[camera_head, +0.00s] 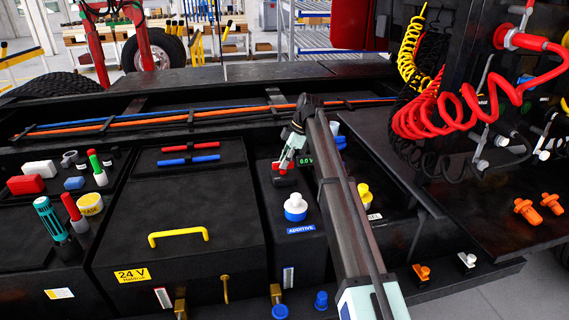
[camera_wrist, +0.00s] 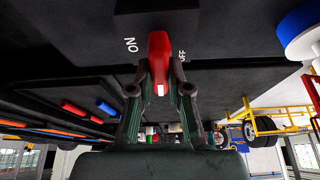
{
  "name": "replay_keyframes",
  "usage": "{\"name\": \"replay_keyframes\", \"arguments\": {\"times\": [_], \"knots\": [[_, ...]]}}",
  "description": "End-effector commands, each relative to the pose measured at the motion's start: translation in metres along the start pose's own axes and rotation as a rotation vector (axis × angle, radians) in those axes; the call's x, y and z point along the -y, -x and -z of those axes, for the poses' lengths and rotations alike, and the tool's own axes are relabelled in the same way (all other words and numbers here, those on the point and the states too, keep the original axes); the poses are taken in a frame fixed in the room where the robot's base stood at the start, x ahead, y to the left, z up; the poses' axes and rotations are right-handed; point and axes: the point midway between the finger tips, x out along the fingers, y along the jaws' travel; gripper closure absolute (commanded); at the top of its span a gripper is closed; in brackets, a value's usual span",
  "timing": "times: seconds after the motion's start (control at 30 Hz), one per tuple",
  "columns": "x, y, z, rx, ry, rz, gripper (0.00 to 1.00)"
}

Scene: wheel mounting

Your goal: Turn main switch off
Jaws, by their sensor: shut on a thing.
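The main switch has a red handle (camera_wrist: 159,62) on a black housing (camera_wrist: 155,18), upper middle in the wrist view. White ON lettering shows to its left and OFF to its right. The handle is closer to OFF and partly covers that word. My gripper (camera_wrist: 160,88) is shut on the red handle, one finger on each side. In the head view, my gripper (camera_head: 285,163) is at the switch on the black box right of centre, and the handle is mostly hidden there. A green display (camera_head: 305,160) beside it reads about 0.0 V.
The additive tank with a blue-and-white cap (camera_head: 295,207) stands in front of the switch. A yellow-handled 24 V battery box cover (camera_head: 180,260) is to the left. A red coiled hose (camera_head: 455,110) hangs at the right. Tools and small parts lie far left.

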Motion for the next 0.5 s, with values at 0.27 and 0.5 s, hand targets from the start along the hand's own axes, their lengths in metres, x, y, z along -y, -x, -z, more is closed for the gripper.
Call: {"name": "replay_keyframes", "arguments": {"times": [0.27,0.5], "knots": [[0.0001,-0.0009,-0.0002,0.001,0.049,0.022,1.0],[0.0005,-0.0009,-0.0001,0.001,0.053,0.023,1.0]]}}
